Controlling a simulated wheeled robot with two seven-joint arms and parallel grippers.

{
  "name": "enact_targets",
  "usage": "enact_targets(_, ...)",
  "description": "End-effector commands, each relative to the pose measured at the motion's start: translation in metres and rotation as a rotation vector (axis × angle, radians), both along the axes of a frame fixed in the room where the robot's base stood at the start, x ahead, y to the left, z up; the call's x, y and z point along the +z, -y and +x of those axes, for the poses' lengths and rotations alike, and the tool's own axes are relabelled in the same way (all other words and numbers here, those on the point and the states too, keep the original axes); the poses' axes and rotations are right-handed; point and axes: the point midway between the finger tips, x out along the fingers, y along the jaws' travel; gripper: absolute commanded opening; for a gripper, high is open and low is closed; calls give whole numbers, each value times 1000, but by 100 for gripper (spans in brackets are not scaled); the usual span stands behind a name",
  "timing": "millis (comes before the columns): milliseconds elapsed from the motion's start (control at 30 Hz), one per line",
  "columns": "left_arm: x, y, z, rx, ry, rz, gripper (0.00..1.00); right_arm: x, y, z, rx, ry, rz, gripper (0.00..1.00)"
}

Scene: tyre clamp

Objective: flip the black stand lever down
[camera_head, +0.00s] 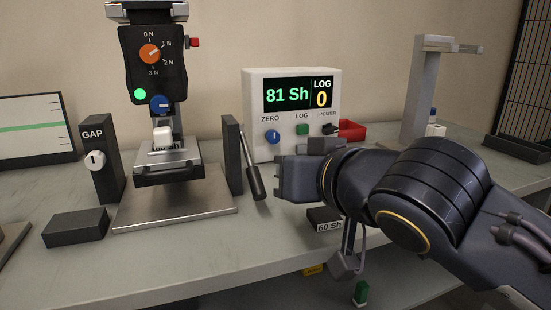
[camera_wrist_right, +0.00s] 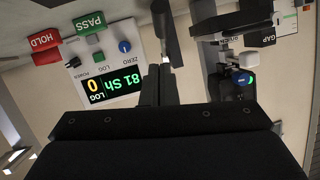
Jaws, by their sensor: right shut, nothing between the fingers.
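The black stand lever (camera_head: 254,182) is at the right of the test stand (camera_head: 165,165), beside an upright black plate (camera_head: 232,155). It has a thin rod and a thicker black grip, and its grip end points down and slightly right. My right gripper (camera_head: 279,180) is just right of the lever grip in the head view; I cannot tell whether they touch. In the right wrist view the right gripper (camera_wrist_right: 158,82) is shut and empty, and a dark upright piece (camera_wrist_right: 167,32) stands just beyond its fingertips. My left gripper is not in view.
A white display box (camera_head: 291,85) reading 81 Sh stands behind my right gripper. A black block marked 60 Sh (camera_head: 324,218) lies below my right wrist. A GAP post (camera_head: 102,160) and a dark block (camera_head: 76,228) are at left. Bare bench (camera_head: 235,255) lies in front.

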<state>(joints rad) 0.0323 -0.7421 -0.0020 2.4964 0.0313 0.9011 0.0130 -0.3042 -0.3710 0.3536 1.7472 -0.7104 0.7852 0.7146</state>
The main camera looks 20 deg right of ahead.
Motion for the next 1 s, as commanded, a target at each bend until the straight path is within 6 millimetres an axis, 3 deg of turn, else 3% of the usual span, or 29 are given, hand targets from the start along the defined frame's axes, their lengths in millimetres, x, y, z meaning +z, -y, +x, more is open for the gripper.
enact_targets(100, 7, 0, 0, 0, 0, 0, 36, 10, 4, -24, 0, 7, 2, 0)
enact_targets(300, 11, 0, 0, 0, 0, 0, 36, 14, 8, -46, 2, 5, 1, 0)
enact_targets(1000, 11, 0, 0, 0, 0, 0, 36, 14, 8, -50, 2, 6, 1, 0)
